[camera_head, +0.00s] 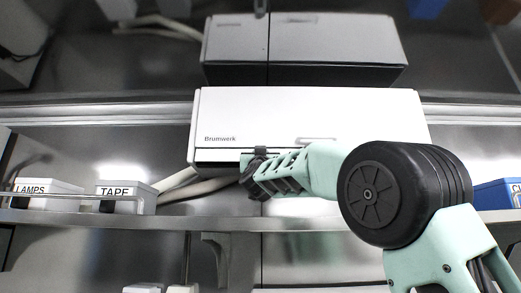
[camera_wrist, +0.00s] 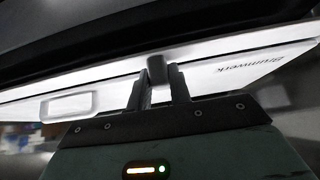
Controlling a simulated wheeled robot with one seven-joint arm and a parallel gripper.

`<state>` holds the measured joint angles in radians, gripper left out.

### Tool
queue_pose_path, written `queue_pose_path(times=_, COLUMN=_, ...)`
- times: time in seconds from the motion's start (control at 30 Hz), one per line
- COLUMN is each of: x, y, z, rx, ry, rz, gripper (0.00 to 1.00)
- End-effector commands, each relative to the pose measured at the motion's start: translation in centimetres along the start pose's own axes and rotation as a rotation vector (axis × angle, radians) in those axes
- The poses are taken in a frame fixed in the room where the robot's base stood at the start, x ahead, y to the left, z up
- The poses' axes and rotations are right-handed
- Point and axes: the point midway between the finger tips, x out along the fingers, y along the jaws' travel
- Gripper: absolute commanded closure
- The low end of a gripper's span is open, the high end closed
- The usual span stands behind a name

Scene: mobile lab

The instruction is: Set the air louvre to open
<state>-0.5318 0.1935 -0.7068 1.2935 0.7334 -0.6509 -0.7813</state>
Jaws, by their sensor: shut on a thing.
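The white air unit (camera_head: 300,112), marked Brumwerk, is mounted on the back wall above the shelf. A dark slot (camera_head: 220,151) runs along the lower part of its front, with a pale louvre strip (camera_head: 215,163) under it. My gripper (camera_head: 258,172) is at this lower edge, left of the unit's middle. In the wrist view my gripper's two fingers (camera_wrist: 158,78) are shut on a small dark tab (camera_wrist: 156,68) at the louvre. My arm hides the right part of the louvre, and the exact angle of the strip is hard to tell.
A steel shelf (camera_head: 120,219) with a front rail runs below the unit. Boxes marked LAMPS (camera_head: 50,200) and TAPE (camera_head: 125,196) stand on it at left, and a blue box (camera_head: 492,194) at right. Pale hoses (camera_head: 190,188) hang beside the unit's lower left.

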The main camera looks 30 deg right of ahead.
Motion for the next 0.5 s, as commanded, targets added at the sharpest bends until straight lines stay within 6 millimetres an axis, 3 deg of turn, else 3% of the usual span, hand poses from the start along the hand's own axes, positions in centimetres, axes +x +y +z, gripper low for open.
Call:
queue_pose_path(times=0.07, x=0.6, y=0.0, z=-1.2, rx=0.006, ry=-0.06, rz=-0.002, gripper=1.0)
queue_pose_path(times=0.5, x=0.6, y=0.0, z=-2.2, rx=0.006, ry=-0.341, rz=0.0, gripper=1.0)
